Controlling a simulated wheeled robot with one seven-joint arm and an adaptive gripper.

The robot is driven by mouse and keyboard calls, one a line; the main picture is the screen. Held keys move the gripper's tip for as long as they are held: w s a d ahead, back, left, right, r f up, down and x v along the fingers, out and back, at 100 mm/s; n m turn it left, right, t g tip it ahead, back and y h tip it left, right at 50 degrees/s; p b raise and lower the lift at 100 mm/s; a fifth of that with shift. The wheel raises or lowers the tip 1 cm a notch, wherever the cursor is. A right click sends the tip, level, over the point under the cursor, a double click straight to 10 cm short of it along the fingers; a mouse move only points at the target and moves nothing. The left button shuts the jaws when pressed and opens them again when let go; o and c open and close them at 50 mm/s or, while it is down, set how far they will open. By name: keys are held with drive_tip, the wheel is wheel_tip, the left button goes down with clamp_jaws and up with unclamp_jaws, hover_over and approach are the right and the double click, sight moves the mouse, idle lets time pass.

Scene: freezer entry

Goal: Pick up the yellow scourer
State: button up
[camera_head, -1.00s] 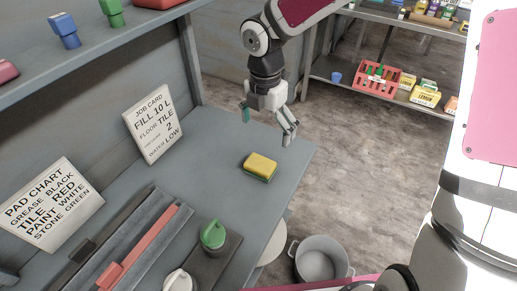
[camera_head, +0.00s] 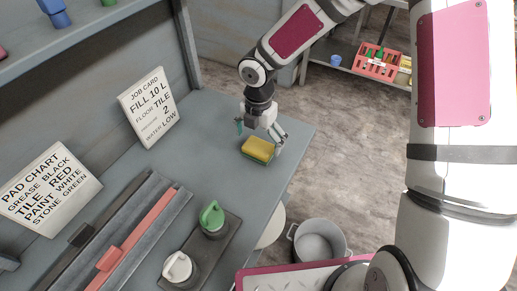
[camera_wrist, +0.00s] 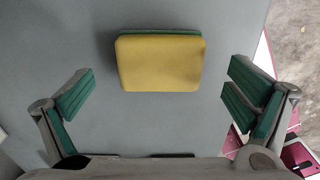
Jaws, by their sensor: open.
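The yellow scourer (camera_head: 259,147) lies flat on the grey bench, yellow side up with a green layer beneath. My gripper (camera_head: 260,132) is just behind and above it in the head view, with its fingers spread. In the wrist view the scourer (camera_wrist: 159,62) is whole and unobstructed, a little ahead of and between the open fingers of my gripper (camera_wrist: 160,97). Neither finger touches it in that view.
The bench (camera_head: 215,160) is clear around the scourer. A job card (camera_head: 148,106) leans at the back. A bucket (camera_head: 318,241) stands on the floor beside the bench.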

sight(259, 146)
drive_tip(key=shift+f, duration=1.6)
drive_tip(key=c, duration=1.3)
drive_tip(key=shift+r, duration=0.5)
drive_tip(key=r, duration=0.1)
drive_tip(key=d+r, duration=0.1)
drive_tip(key=shift+s+r, duration=0.3)
drive_tip(key=shift+r, duration=0.05)
drive_tip(key=s+d, duration=0.3)
drive_tip(key=d, duration=0.1)
drive_tip(key=s+d+r, duration=0.1)
drive_tip(key=s+d, duration=0.2)
drive_tip(key=d, duration=0.1)
drive_tip(key=s+d+p, duration=0.1)
drive_tip(key=s+d, duration=0.2)
drive_tip(key=d, duration=0.1)
drive_tip(key=shift+r, duration=0.15)
